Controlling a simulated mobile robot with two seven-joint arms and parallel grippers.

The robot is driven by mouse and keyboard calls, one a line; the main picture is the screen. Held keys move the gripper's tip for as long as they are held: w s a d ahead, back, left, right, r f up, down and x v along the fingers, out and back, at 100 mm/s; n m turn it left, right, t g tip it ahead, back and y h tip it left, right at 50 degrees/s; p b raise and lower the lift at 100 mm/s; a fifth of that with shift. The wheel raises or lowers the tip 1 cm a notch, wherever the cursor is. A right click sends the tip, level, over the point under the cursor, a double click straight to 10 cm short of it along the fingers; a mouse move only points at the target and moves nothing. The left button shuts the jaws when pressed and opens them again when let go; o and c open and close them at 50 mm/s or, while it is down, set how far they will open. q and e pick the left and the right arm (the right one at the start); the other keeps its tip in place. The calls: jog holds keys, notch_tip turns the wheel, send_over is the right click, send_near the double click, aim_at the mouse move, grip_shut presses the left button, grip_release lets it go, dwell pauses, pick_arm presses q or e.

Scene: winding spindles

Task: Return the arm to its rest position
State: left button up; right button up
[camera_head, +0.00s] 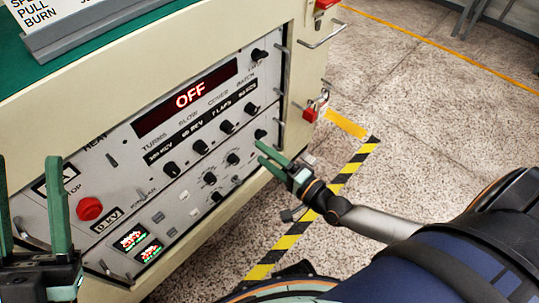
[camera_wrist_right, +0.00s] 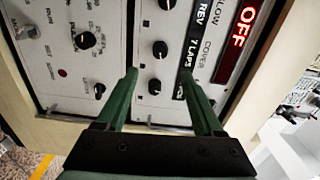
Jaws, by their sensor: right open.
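My right gripper (camera_head: 268,154) is in front of the lower right part of the control panel (camera_head: 150,125), with its green fingers toward the knobs. In the right wrist view the right gripper (camera_wrist_right: 159,74) has its fingers apart with nothing held between them. A black knob (camera_wrist_right: 155,87) shows between and beyond the fingers; contact cannot be judged. My left gripper (camera_head: 35,205) stands at the lower left edge with its two green fingers well apart and empty, near a red stop button (camera_head: 89,208).
A red display (camera_head: 190,95) reads OFF above rows of black knobs. A metal handle (camera_head: 323,34) and a red padlock (camera_head: 315,107) stick out at the cabinet's right side. Black and yellow floor tape (camera_head: 345,172) runs beside the cabinet. The speckled floor to the right is largely open.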

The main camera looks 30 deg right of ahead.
jog(key=shift+s+d, duration=0.2)
jog(key=shift+s, duration=0.4)
